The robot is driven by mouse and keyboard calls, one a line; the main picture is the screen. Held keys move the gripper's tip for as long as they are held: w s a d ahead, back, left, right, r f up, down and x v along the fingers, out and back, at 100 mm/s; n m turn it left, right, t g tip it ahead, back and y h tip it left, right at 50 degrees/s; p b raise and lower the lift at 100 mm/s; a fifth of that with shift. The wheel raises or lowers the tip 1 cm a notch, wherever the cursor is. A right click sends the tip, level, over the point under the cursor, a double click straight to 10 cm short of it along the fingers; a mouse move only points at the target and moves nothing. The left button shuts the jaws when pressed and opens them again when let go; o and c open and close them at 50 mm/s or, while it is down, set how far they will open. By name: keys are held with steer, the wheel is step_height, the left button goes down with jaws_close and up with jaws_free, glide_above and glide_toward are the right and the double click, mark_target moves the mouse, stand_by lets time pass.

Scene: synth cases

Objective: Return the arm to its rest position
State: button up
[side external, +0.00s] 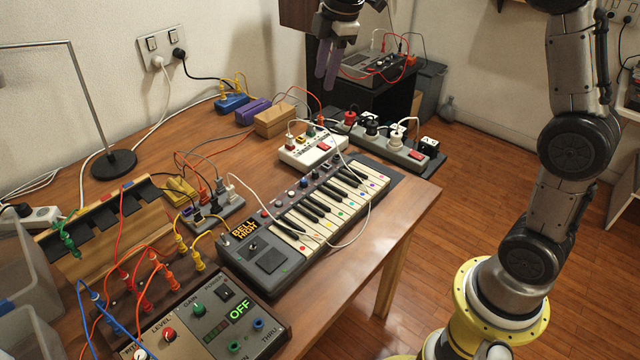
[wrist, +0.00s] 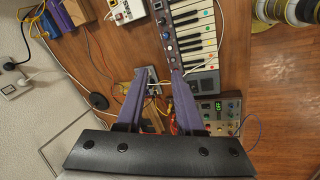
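My gripper (side external: 326,84) is high above the back of the wooden table, at the top of the side external view. Its two purple fingers point down and touch nothing. In the wrist view my gripper (wrist: 159,72) has its fingers spread apart with a clear gap and nothing held between them. The tabletop gear shows well below the fingers. Part of my arm above the gripper is cut off by the top edge of the side view.
The table (side external: 405,235) carries a keyboard (side external: 310,215), a pedal reading OFF (side external: 215,325), a white box (side external: 313,148), a power strip (side external: 385,145) and many loose cables. A lamp (side external: 113,163) stands at left. A black cabinet (side external: 368,98) stands behind. The floor at right is mostly clear.

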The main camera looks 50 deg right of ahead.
steer(key=s+a+r+m+t, duration=0.1)
steer(key=s+a+r+m, duration=0.1)
steer(key=s, duration=0.7)
steer(key=s+a+r+m+t, duration=0.1)
steer(key=s+a+r+m, duration=0.15)
steer(key=s, duration=0.65)
steer(key=s+f+m, duration=0.9)
steer(key=s, duration=0.2)
steer(key=shift+s+f+t, duration=0.15)
steer(key=shift+f+t, duration=0.05)
steer(key=shift+t, duration=0.1)
